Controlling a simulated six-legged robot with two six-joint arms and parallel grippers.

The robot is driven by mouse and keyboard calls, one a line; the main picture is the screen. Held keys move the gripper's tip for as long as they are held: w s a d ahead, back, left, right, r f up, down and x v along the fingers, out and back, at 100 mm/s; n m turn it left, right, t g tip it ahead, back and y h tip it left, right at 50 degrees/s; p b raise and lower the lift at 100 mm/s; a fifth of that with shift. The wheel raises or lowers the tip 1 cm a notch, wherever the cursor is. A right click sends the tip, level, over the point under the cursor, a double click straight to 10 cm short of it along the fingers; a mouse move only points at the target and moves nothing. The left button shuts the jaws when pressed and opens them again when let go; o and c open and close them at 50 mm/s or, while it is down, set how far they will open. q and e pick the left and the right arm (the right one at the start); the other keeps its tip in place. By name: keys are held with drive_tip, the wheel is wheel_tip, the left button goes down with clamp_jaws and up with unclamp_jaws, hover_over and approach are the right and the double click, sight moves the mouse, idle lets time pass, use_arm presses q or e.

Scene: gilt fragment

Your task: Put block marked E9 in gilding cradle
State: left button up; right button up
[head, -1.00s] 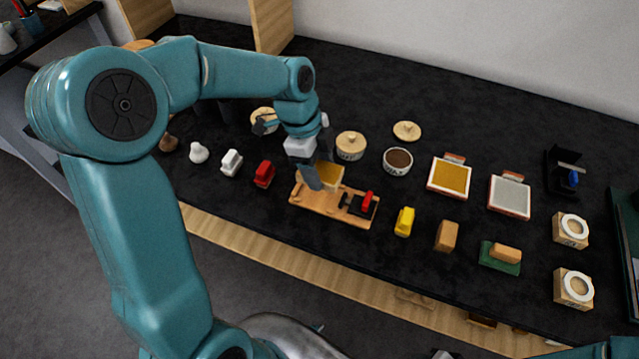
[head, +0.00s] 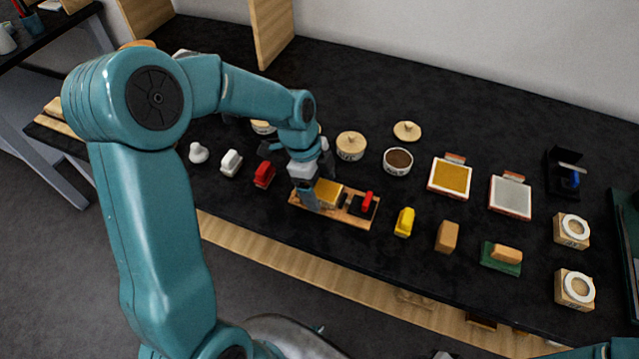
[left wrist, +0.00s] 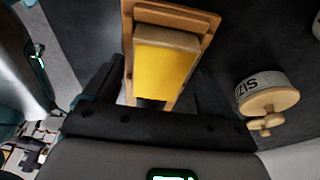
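The gilding cradle (head: 335,215) is a wooden tray on the black table. A gold-yellow block (head: 327,193) lies in its left part; it also shows in the left wrist view (left wrist: 167,68), with the cradle's wooden rim (left wrist: 172,14) around it. No E9 mark is readable. My left gripper (head: 310,203) is low at the cradle's left end. In the left wrist view its dark fingers (left wrist: 160,88) stand apart on either side of the block's near end, with gaps beside the block. My right gripper is not in view.
A red clamp-like piece (head: 367,201) sits at the cradle's right end. A red block (head: 264,174) and white block (head: 231,163) stand left, a yellow one (head: 404,222) and tan one (head: 447,236) right. A lidded pot (head: 351,145) and dark-filled bowl (head: 397,161) are behind.

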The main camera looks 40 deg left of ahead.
use_arm(q)
drive_tip(key=shift+r, duration=0.25)
drive_tip(key=v, duration=1.2)
drive_tip(key=shift+f, duration=0.1)
drive_tip(key=shift+s, duration=0.1)
